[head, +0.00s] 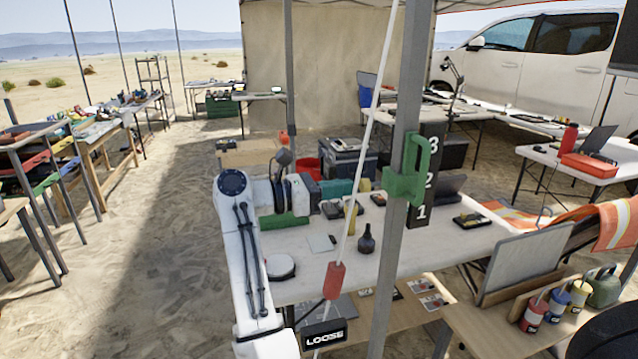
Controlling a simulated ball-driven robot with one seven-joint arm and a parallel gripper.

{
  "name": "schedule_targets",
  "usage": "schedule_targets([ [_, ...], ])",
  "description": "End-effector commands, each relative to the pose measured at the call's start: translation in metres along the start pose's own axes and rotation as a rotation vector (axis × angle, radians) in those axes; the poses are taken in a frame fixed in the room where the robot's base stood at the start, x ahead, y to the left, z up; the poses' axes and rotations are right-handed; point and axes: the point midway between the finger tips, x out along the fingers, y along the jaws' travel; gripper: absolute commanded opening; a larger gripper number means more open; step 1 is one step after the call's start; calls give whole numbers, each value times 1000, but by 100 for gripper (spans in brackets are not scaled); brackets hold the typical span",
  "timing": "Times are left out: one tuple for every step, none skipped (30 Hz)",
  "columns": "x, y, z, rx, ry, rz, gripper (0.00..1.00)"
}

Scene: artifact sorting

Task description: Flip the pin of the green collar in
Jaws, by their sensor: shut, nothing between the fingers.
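The green collar (400,186) is clamped around a grey tent pole (387,270) right of the centre. A green loop-shaped part (422,152) stands up from its right side; I cannot tell how its pin sits. A dark board (433,170) with the numbers 3, 2 and 1 stands beside the pole, and the collar is near the 2. A white rope (372,90) runs down past the collar's left, through a red piece (333,281). A black sign reading LOOSE (324,334) is at its lower end. My white arm rises at the lower left; I do not see my gripper's fingers.
A white table (310,290) behind the pole holds a dark bottle (366,240), a round tin (280,267) and several devices. Sandy ground (120,260) at the left is open.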

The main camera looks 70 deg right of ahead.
Motion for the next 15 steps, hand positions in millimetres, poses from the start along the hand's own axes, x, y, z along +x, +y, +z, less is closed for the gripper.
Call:
schedule_targets([
  [5, 0, 2, 0, 0, -1, 0],
  [7, 0, 2, 1, 1, -1, 0],
  [9, 0, 1, 0, 1, -1, 0],
  [10, 0, 1, 0, 1, -1, 0],
  [11, 0, 0, 0, 1, -1, 0],
  [12, 0, 0, 0, 1, 0, 0],
  [12, 0, 0, 0, 1, 0, 0],
  [13, 0, 0, 0, 1, 0, 0],
  [13, 0, 0, 0, 1, 0, 0],
  [13, 0, 0, 0, 1, 0, 0],
  [12, 0, -1, 0, 1, 0, 0],
  [12, 0, 0, 0, 1, 0, 0],
  [12, 0, 0, 0, 1, 0, 0],
  [12, 0, 0, 0, 1, 0, 0],
  [12, 0, 0, 0, 1, 0, 0],
])
